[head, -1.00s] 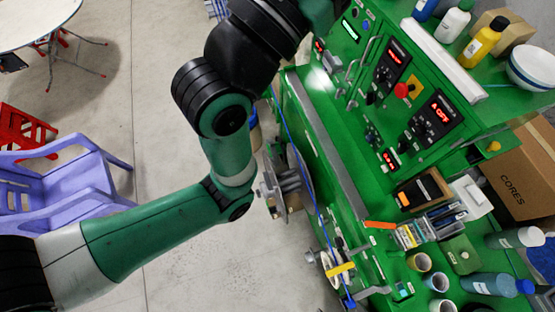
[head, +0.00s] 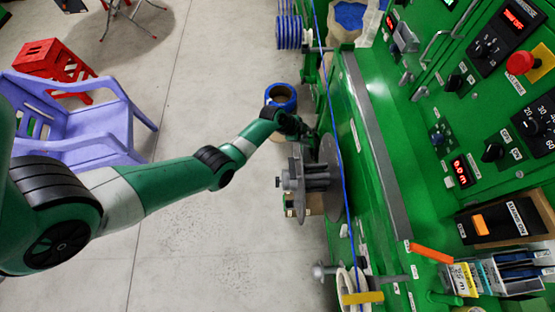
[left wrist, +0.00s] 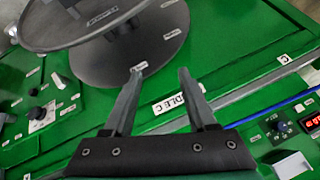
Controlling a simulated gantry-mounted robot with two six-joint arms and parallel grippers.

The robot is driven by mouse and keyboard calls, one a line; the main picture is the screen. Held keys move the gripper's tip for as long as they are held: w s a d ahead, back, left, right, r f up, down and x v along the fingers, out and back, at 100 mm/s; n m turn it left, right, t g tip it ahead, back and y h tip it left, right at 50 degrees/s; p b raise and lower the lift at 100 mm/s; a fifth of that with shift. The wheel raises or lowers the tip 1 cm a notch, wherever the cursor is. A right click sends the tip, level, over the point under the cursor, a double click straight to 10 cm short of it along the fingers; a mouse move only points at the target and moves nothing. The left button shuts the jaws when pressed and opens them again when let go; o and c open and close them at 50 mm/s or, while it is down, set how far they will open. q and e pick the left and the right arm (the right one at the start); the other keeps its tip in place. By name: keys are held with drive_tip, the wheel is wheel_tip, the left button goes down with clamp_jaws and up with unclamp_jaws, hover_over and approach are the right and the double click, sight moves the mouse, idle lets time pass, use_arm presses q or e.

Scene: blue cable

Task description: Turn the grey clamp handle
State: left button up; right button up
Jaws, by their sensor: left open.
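A grey reel (head: 335,180) stands on edge at the side of the green machine, with a grey hub and a small stub (head: 280,182) sticking out to the left. A second grey knob (head: 319,271) sits lower, by a white roll. I cannot tell which of these is the clamp handle. My left gripper (head: 304,132) is just above the reel in the head view, small and dark. In the left wrist view its two fingers (left wrist: 160,72) are apart and empty, near a dark grey disc (left wrist: 135,50) and the green panel. My right gripper is not in view.
The blue cable (head: 345,130) runs down along the machine's edge, past a grey rail (head: 372,145). A blue-rimmed roll (head: 281,96) is beside my left wrist.

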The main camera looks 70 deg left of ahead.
sight(276, 178)
use_arm(q)
drive_tip(key=s+a+f+n+g+h+b, duration=0.1)
drive_tip(key=s+f+n+g+b, duration=0.15)
drive_tip(key=s+f, duration=0.7)
drive_tip(key=s+f+n+g+b, duration=0.1)
drive_tip(key=s+f+b, duration=0.45)
drive_tip(key=f, duration=0.75)
drive_tip(key=shift+m+t, duration=0.25)
drive_tip(key=b+x, duration=0.6)
drive_tip(key=s+b+x, duration=0.1)
drive_tip(key=b+x, duration=0.2)
drive_tip(key=b, duration=0.1)
drive_tip(key=shift+w+f, duration=0.2)
drive_tip(key=shift+f, duration=0.35)
drive_tip(key=shift+w+d+f+b, duration=0.1)
drive_tip(key=shift+w+f+b, duration=0.15)
drive_tip(key=shift+f+b, duration=0.25)
drive_tip(key=shift+r, duration=0.15)
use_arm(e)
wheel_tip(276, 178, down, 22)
use_arm(q)
drive_tip(key=shift+c, duration=0.3)
clamp_jaws()
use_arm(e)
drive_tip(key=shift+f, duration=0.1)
